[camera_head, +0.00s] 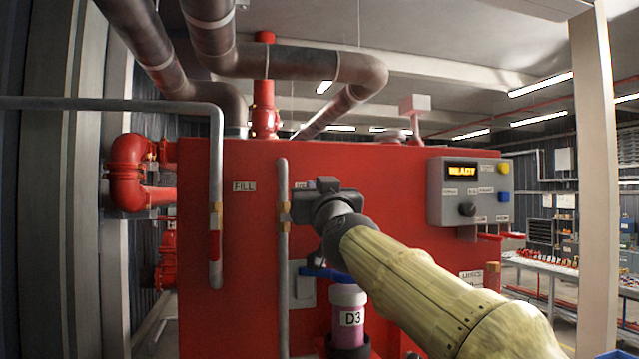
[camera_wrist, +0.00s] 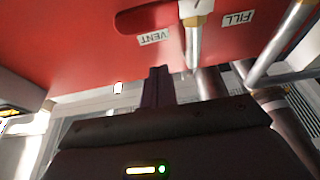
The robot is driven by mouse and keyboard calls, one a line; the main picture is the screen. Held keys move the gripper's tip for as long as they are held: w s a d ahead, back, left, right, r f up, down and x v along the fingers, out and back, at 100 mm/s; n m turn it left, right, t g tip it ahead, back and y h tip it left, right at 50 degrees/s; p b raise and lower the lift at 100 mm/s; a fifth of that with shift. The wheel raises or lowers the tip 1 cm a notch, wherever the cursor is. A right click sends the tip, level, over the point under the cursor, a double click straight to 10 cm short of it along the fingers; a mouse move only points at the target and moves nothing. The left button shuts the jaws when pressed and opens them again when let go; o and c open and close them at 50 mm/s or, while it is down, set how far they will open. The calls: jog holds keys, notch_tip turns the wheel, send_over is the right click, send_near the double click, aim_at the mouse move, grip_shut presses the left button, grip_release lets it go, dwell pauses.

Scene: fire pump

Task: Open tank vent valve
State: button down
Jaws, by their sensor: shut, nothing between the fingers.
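The vent pipe (camera_head: 283,262) is a grey vertical pipe on the front of the red tank (camera_head: 240,158), with a brass fitting (camera_head: 284,214) partway along it. In the wrist view, which is upside down, the vent pipe (camera_wrist: 193,45) and its brass fitting (camera_wrist: 198,7) stand beside the VENT label (camera_wrist: 154,37). My gripper (camera_head: 300,207) is right of the vent pipe and partly covers the label area. In the wrist view its dark fingers (camera_wrist: 158,80) are together and empty, below and left of the pipe; contact cannot be told.
Left of the vent pipe is the fill pipe (camera_head: 215,170) with a red handle (camera_head: 214,246) and a FILL label (camera_head: 244,186). A grey control box (camera_head: 466,192) reading READY is at right. Below my arm is a purple D3 cylinder (camera_head: 349,312). A beige post (camera_head: 594,150) stands far right.

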jog(key=f+b, duration=0.1)
jog(key=f, duration=0.1)
jog(key=w+f+b, duration=0.1)
jog(key=shift+a+f, duration=0.15)
jog(key=shift+f, duration=0.2)
dwell(0.5)
jog(key=shift+w+f+b, duration=0.15)
jog(key=shift+b, duration=0.2)
